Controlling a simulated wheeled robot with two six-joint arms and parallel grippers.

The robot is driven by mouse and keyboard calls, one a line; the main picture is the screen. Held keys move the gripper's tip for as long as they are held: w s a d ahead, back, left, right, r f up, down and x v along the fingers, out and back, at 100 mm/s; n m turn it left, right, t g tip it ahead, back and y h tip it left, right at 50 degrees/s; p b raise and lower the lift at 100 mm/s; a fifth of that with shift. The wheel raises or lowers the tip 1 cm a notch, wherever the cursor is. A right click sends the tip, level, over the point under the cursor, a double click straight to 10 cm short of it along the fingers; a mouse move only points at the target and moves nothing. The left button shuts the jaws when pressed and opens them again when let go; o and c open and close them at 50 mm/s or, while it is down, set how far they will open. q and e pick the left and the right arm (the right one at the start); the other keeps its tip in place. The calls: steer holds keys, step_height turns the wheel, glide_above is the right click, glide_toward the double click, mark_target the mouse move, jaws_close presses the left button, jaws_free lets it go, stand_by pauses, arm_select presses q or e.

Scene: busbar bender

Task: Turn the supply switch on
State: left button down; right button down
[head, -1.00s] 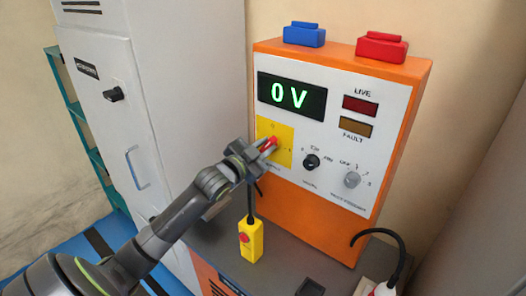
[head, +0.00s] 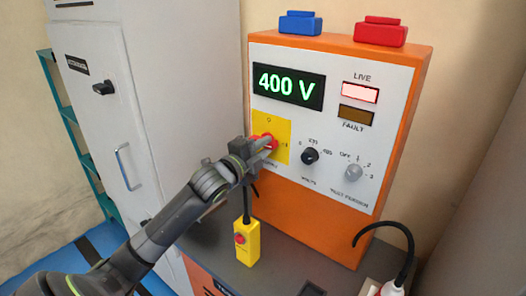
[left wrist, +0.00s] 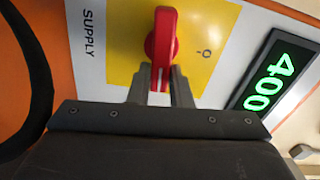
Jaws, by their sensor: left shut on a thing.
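The supply switch is a red rotary handle (left wrist: 161,38) on a yellow plate (left wrist: 205,45) on the orange cabinet's white front panel. In the head view the red handle (head: 268,139) is partly hidden by my left gripper (head: 266,147). My left gripper (left wrist: 160,82) is shut on the red handle, one finger on each side of it. The word SUPPLY is printed beside the plate. The display (head: 288,86) reads 400 V in green. The LIVE lamp (head: 360,92) is lit pale pink. The FAULT lamp (head: 355,115) is dark amber. My right gripper is not in view.
A black volts knob (head: 310,156) and a grey knob (head: 354,171) sit right of the switch. A yellow pendant (head: 246,241) with a red button stands below. Blue and red blocks (head: 380,31) top the cabinet. A grey locker (head: 150,100) stands left.

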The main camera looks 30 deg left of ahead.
arm_select(q)
steer(key=shift+f+m+b, duration=0.2)
steer(key=shift+m+b, duration=0.1)
steer(key=shift+m, duration=0.3)
steer(key=c, duration=1.3)
jaws_free()
steer(key=shift+s, duration=0.1)
steer(key=shift+s, duration=0.25)
steer(key=shift+s+a+p, duration=0.2)
steer(key=shift+s+p, duration=0.05)
steer(key=shift+s, duration=2.55)
steer(key=shift+s+a+p, duration=0.25)
steer(key=shift+s+p, duration=0.05)
steer(key=shift+s, duration=2.45)
steer(key=shift+s+a+p, duration=0.2)
steer(key=shift+s+p, duration=0.05)
steer(key=shift+s, duration=2.55)
